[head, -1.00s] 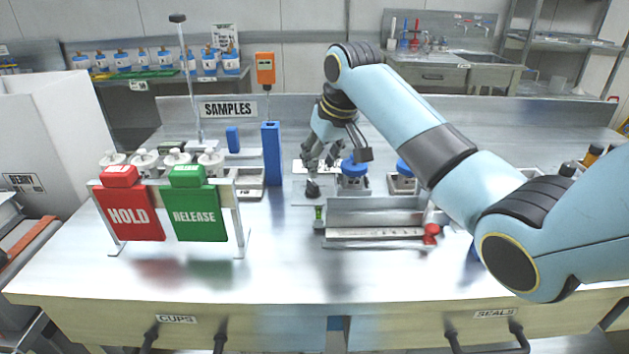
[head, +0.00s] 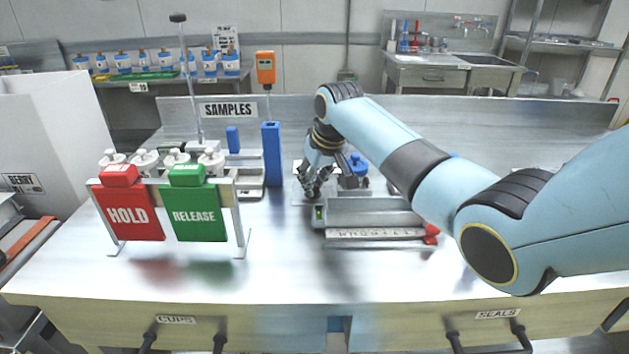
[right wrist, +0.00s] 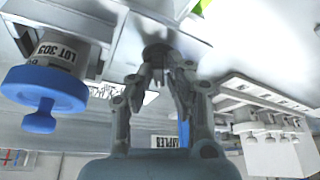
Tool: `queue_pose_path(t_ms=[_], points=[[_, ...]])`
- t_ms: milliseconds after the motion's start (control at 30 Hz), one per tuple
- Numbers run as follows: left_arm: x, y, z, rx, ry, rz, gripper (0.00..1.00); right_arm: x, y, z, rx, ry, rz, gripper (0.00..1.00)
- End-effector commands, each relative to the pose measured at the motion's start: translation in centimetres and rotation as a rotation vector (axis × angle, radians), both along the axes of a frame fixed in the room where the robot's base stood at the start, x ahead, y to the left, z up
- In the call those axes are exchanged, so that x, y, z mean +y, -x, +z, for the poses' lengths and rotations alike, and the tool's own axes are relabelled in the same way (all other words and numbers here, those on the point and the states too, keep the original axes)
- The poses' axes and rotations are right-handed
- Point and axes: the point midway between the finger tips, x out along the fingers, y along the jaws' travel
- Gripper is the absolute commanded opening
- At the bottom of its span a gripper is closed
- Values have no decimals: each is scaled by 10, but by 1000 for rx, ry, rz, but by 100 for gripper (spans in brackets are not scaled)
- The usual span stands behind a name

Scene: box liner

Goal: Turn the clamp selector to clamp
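My right gripper (head: 318,190) points down at a small pale plate on the bench, at the back left of the grey metal fixture (head: 375,215). In the right wrist view, a dark round knob (right wrist: 157,52), which looks like the clamp selector, sits at the fingertips (right wrist: 163,82). The two fingers come close around it, one on each side. I cannot tell whether they press on it. In the head view the fingers hide the knob. No label or pointer on it is readable. My left gripper is not in view.
A red HOLD sign (head: 128,212) and a green RELEASE sign (head: 195,212) hang on a stand at left. A tall blue block (head: 272,155) stands left of my gripper. A blue-capped jar (right wrist: 45,85) is close by. The front bench is clear.

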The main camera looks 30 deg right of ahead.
Motion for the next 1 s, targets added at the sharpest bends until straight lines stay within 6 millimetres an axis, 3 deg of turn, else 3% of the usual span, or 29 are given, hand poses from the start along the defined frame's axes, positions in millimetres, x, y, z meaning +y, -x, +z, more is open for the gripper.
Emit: queue_pose_path(t_ms=[567,1000], points=[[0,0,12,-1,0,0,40,1,1,1,3,0,-72,0],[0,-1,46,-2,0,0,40,4,0,1,5,0,-430,0]])
